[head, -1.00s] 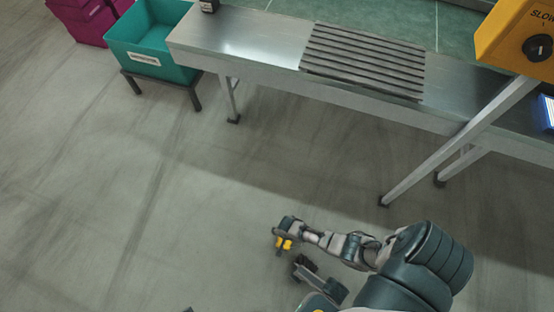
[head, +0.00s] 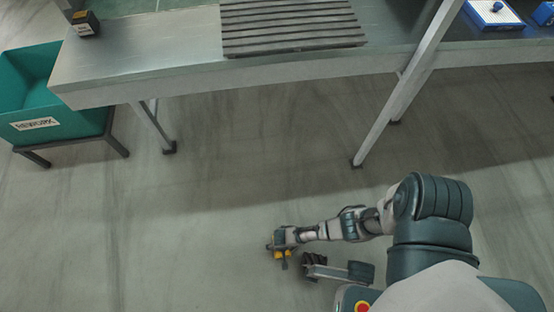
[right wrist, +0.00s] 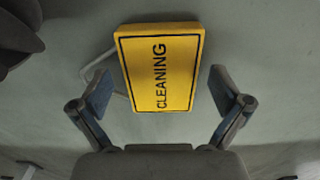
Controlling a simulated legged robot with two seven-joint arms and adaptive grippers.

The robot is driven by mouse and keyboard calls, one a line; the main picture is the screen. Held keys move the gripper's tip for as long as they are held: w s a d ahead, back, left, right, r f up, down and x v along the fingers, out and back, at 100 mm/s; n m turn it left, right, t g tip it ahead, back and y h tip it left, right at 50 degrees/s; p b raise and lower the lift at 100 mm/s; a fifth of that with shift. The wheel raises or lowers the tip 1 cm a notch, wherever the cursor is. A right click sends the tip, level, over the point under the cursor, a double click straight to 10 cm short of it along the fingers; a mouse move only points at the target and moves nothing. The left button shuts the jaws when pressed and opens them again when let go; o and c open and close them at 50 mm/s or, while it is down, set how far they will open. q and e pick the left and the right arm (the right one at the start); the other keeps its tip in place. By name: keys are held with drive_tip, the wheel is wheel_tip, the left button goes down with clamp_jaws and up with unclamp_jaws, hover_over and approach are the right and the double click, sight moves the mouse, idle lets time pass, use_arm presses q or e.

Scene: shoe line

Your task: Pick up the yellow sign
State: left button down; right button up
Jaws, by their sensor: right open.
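The yellow sign (right wrist: 160,68) with the word CLEANING and a black border shows in the right wrist view, just beyond and between the fingertips of my right gripper (right wrist: 163,95). The fingers are apart, one on each side of the sign, with gaps to both. A pale bent bar shows at the sign's left edge. In the head view my right gripper (head: 282,250) is low over the floor, with small yellow patches at it; I cannot tell whether these are the sign. My left gripper is not in view.
A metal table (head: 175,50) with a slatted grey panel (head: 290,25) stands ahead, its legs reaching the floor. A teal bin (head: 50,118) on a stand is at the left. Floor left of the gripper is clear.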

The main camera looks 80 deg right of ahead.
drive_tip(key=shift+r, duration=0.1)
drive_tip(key=c, duration=1.3)
